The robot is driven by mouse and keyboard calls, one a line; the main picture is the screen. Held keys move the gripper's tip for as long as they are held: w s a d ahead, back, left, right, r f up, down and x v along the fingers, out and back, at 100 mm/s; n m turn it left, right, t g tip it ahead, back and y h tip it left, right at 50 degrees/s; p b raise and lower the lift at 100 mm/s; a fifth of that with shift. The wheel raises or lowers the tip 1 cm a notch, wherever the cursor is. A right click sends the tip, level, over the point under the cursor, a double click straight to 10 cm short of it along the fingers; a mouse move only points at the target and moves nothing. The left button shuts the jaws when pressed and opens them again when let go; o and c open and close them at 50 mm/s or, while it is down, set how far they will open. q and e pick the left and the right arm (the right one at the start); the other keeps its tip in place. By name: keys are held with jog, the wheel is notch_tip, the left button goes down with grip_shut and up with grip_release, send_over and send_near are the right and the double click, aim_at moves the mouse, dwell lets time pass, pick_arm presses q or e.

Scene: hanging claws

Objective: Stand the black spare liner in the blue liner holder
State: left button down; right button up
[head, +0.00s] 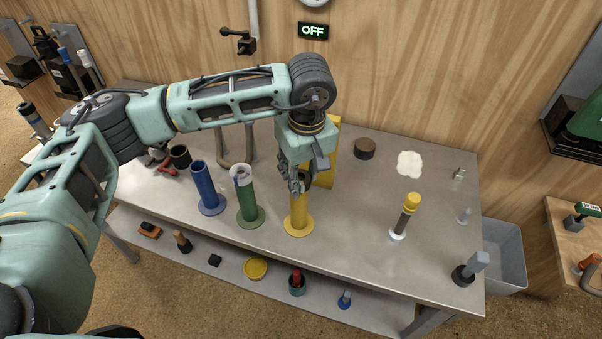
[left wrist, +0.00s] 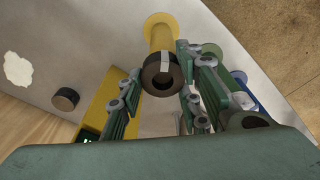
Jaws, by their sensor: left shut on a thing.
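The black liner (left wrist: 160,72), a hollow dark tube with a pale grey stripe, sits between the fingers of my left gripper (head: 296,187), which is shut on it. In the left wrist view it lines up with the yellow holder (head: 298,219), whose tube (left wrist: 160,36) shows right behind it. I cannot tell how much of the liner is inside that holder. The blue liner holder (head: 205,188), an upright tube on a round blue base, stands to the left on the bench, clear of my gripper. My right gripper is not in view.
A green holder (head: 247,200) with a pale top stands between the blue and yellow holders. A yellow upright plate (head: 325,172) stands behind my gripper. A black cup (head: 180,157) is left of the blue holder. A yellow-topped post (head: 406,214) stands to the right, with bare bench between.

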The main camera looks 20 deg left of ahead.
pick_arm(q)
notch_tip(320, 180, up, 18)
jog(key=p, duration=0.7)
jog(key=shift+f, duration=0.15)
jog(key=shift+f, duration=0.1)
